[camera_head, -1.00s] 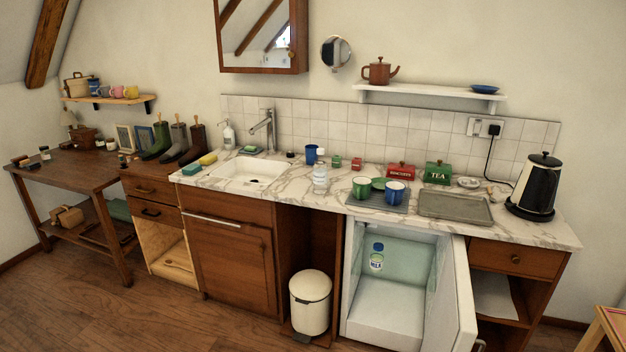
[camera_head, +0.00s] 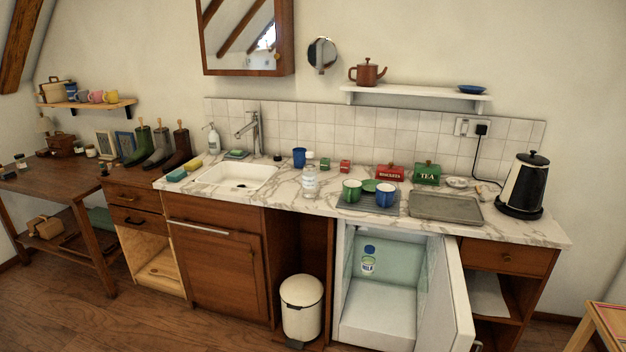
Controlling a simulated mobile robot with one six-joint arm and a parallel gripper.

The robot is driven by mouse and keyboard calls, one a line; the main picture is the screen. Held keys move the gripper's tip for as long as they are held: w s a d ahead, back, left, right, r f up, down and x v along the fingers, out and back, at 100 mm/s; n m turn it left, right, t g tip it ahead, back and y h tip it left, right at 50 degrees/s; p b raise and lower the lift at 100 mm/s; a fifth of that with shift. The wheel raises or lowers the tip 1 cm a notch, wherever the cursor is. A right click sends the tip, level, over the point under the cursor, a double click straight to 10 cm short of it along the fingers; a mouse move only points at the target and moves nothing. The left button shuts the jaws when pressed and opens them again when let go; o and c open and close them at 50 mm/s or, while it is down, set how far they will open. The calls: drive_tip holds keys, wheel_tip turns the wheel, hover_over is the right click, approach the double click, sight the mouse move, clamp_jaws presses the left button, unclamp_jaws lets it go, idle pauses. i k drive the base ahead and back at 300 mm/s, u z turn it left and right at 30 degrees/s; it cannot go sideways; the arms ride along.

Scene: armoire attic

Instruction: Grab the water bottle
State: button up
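A clear water bottle (camera_head: 309,178) with a pale cap stands upright on the marble counter, just right of the sink. A blue cup stands behind it and the tray with mugs is to its right. Nothing covers the bottle from this view. A second bottle, a milk bottle (camera_head: 368,259) with a blue cap, is inside the open white fridge below the counter. My gripper does not show in this view.
The marble counter (camera_head: 290,200) holds a sink (camera_head: 238,176), a grey mat (camera_head: 368,203) with mugs, tins and a black kettle (camera_head: 522,186). The fridge door (camera_head: 450,300) stands open toward me. A white bin (camera_head: 302,308) stands under the counter. Floor shows at lower left.

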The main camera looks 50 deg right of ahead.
sight(309, 170)
drive_tip(key=i, duration=0.85)
drive_tip(key=u, duration=0.05)
